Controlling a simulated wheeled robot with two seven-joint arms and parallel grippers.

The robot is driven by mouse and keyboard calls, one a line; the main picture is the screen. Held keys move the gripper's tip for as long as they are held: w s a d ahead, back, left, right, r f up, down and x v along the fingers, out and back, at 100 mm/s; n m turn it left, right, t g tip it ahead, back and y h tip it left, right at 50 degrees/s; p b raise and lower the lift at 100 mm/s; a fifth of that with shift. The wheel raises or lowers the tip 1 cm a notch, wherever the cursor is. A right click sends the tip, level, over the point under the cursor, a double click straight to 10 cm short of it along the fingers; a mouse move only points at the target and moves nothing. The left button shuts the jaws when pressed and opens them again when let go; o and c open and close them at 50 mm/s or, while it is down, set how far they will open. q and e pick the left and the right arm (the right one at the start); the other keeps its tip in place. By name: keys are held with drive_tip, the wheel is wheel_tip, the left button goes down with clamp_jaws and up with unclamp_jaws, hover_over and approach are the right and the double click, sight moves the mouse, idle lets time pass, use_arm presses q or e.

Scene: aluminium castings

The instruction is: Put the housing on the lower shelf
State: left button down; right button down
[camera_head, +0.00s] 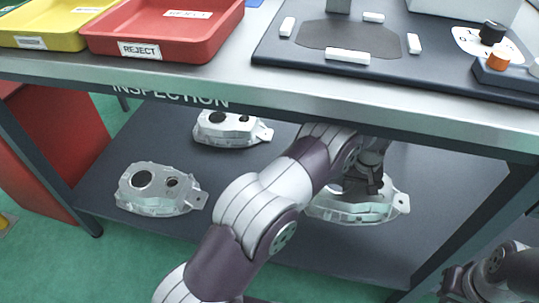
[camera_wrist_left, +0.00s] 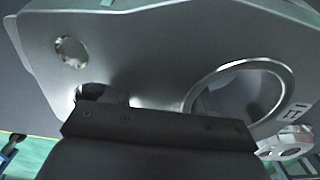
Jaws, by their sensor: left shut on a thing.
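A silver cast housing (camera_head: 350,210) is at the right part of the dark lower shelf (camera_head: 255,215), under the table. My left gripper (camera_head: 366,178) reaches in under the tabletop and is shut on this housing from above. I cannot tell whether the housing rests on the shelf or hangs just above it. In the left wrist view the housing (camera_wrist_left: 140,45) fills the upper picture, with a large round bore at right; the dark jaws (camera_wrist_left: 155,125) are at its near holes. My right arm shows at the bottom right; its gripper (camera_head: 452,285) is cut off and unclear.
Two similar housings stand on the shelf, one at front left (camera_head: 150,195) and one behind (camera_head: 225,130). The table edge (camera_head: 330,100) overhangs the shelf. A red reject tray (camera_head: 150,50), a yellow tray (camera_head: 45,42) and a dark fixture board (camera_head: 430,85) are on top.

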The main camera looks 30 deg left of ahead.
use_arm(q)
drive_tip(key=shift+w+r, duration=0.1)
drive_tip(key=shift+w, duration=0.15)
drive_tip(key=b, duration=0.7)
hover_over(315, 225)
wheel_tip(315, 225, down, 7)
drive_tip(key=shift+w+a+f, duration=0.1)
wheel_tip(315, 225, down, 4)
drive_tip(key=b, duration=0.3)
drive_tip(key=shift+c, duration=1.7)
unclamp_jaws()
wheel_tip(315, 225, up, 8)
drive_tip(key=p, duration=0.5)
drive_tip(key=shift+f, duration=0.15)
